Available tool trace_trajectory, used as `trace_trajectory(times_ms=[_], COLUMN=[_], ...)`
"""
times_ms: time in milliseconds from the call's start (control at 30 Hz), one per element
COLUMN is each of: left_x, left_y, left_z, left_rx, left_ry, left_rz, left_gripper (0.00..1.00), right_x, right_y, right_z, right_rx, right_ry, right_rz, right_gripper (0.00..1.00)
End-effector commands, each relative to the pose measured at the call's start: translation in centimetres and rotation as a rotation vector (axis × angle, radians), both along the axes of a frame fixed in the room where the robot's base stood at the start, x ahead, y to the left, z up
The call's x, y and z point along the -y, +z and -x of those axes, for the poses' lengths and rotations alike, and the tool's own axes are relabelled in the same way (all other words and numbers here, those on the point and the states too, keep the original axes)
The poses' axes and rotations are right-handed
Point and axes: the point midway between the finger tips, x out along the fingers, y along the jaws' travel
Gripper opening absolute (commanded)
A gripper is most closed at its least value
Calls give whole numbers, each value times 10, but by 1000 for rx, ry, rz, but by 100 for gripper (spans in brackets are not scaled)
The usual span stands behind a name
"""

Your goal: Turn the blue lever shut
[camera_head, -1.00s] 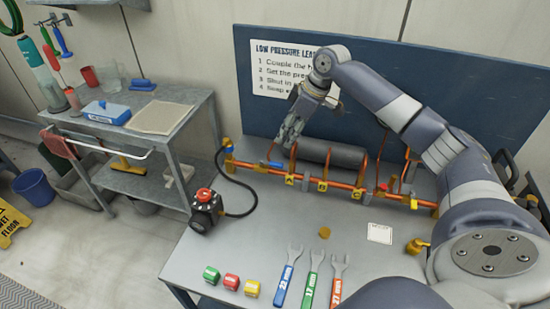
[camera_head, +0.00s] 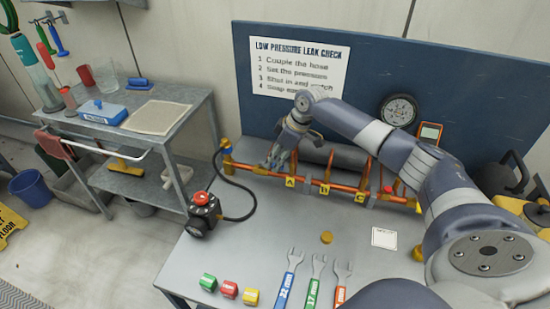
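A copper pipe run (camera_head: 333,186) lies along the back of the grey bench, with yellow tags A, B and C. My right gripper (camera_head: 272,163) points down at the left part of this run, left of tag A. Its fingers are over the place of the blue lever, which I cannot make out now; the gripper appears to hide it. I cannot tell whether the fingers touch the lever or how far apart they are. My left gripper is not in view.
A black pump (camera_head: 203,214) with a red top stands at the bench's left edge, its hose running to the pipe's left end. A grey cylinder (camera_head: 346,156) lies behind the pipes. Wrenches and coloured blocks lie in front. A gauge (camera_head: 398,110) is on the blue panel.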

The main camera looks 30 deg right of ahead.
Motion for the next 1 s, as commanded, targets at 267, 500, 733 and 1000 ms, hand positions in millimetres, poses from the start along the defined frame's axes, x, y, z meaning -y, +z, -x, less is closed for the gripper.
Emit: trace_trajectory(times_ms=[267, 500, 733, 1000], left_x=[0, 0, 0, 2], left_y=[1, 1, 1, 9], left_z=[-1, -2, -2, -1], left_rx=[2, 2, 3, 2], left_ry=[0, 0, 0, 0], left_rz=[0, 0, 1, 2], left_gripper=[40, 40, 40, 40], right_x=[-3, -2, -2, -10], right_y=[-9, -9, -9, -6], right_z=[-3, -3, -3, -7], right_rx=[1, -1, 1, 0], right_ry=[0, 0, 0, -28], right_rz=[1, 1, 1, 0], right_gripper=[35, 12, 0, 0])
